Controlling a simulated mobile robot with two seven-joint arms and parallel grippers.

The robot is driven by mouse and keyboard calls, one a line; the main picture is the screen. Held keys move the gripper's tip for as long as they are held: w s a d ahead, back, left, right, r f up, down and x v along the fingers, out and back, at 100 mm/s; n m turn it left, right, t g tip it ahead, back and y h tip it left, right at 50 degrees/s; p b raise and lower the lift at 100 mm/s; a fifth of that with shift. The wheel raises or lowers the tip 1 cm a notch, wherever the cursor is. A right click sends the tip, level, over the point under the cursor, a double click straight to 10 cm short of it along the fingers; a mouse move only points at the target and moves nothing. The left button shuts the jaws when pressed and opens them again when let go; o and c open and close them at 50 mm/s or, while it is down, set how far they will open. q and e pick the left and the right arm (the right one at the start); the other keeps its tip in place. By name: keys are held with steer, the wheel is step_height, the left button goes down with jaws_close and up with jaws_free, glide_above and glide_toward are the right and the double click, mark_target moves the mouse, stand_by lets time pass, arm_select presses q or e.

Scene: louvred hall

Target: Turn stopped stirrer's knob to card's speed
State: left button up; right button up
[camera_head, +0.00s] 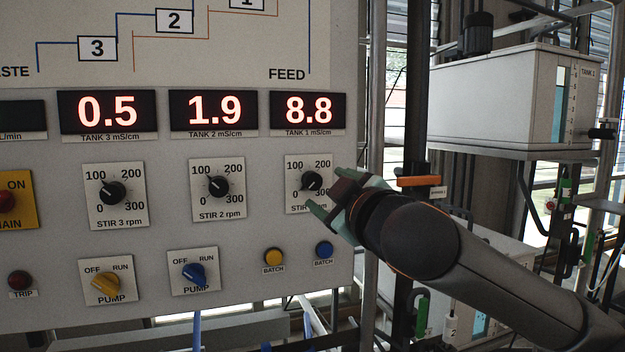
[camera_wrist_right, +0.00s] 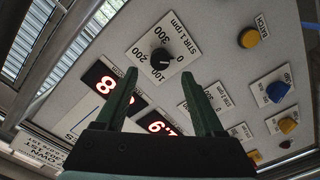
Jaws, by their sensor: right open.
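The STIR 1 rpm dial has a black round knob (camera_head: 311,181) on a white plate marked 0 to 300; this knob also shows in the right wrist view (camera_wrist_right: 160,58). My right gripper (camera_head: 328,190) has its green fingers open and empty, pointing at this dial from the right. In the right wrist view the fingertips (camera_wrist_right: 160,79) are apart, with the knob beyond them, not between them. The STIR 2 knob (camera_head: 217,186) and STIR 3 knob (camera_head: 112,193) are to the left. Their exact settings are too small to read surely. I make out no speed card. My left gripper is not in view.
Above the knobs, displays read 0.5 (camera_head: 107,113), 1.9 (camera_head: 214,111) and 8.8 (camera_head: 308,109). Below are a yellow pump switch (camera_head: 106,283), a blue pump switch (camera_head: 194,275) and two batch buttons (camera_head: 274,256). A pale tank (camera_head: 500,105) stands at right, behind my arm.

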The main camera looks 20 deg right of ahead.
mark_target(314, 182)
steer(key=w+p, duration=0.1)
steer(key=w, duration=0.5)
steer(key=shift+a+r, duration=0.1)
steer(key=shift+w, duration=0.6)
steer(key=shift+c, duration=0.3)
jaws_close()
stand_by(0.6)
